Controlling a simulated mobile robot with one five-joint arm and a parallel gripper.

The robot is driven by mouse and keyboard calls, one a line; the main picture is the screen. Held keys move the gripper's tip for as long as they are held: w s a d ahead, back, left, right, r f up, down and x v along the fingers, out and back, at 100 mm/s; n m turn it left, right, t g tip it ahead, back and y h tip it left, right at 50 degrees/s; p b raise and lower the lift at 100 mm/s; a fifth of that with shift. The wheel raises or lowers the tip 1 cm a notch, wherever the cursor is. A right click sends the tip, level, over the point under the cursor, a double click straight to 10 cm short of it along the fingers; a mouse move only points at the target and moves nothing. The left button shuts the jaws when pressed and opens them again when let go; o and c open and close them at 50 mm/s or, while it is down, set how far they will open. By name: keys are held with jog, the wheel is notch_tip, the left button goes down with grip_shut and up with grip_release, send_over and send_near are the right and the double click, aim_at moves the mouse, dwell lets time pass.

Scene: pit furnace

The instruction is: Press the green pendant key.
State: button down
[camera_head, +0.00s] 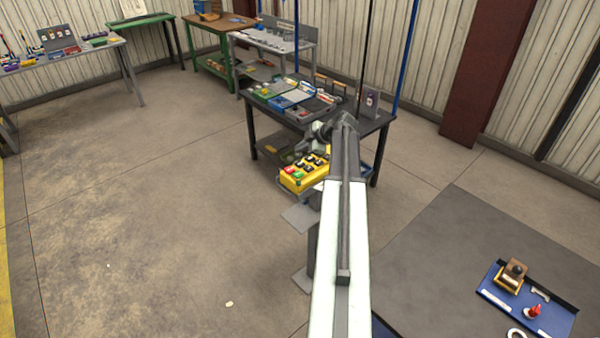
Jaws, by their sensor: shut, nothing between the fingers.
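The yellow pendant box (303,177) is near the middle of the view, in front of the dark workbench. Its top carries several dark keys, a red key (290,169) and a green key (298,175) at its near left end. My arm reaches forward from the bottom and bends down to the left at its far end. My gripper (290,156) is just behind and above the pendant's left part. It is small and dark here, shut and empty. I see a gap in the picture between it and the green key, but cannot judge its depth.
The dark workbench (376,125) behind the pendant holds trays and small items. A grey stand (300,217) is below the pendant. A blue tray (560,318) with small parts lies at the lower right. More benches line the back wall. The floor at left is clear.

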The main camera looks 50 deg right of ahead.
aim_at(300, 174)
jog(key=shift+f, duration=0.1)
notch_tip(300, 174, down, 9)
jog(key=b, duration=0.9)
jog(key=shift+a, duration=0.1)
dwell(1.4)
jog(key=shift+f+b, duration=0.25)
jog(key=shift+b, duration=0.05)
jog(key=shift+f+b, duration=0.5)
dwell(0.7)
jog(key=shift+r, duration=0.15)
jog(key=shift+r+p, duration=0.8)
jog(key=shift+p, duration=0.15)
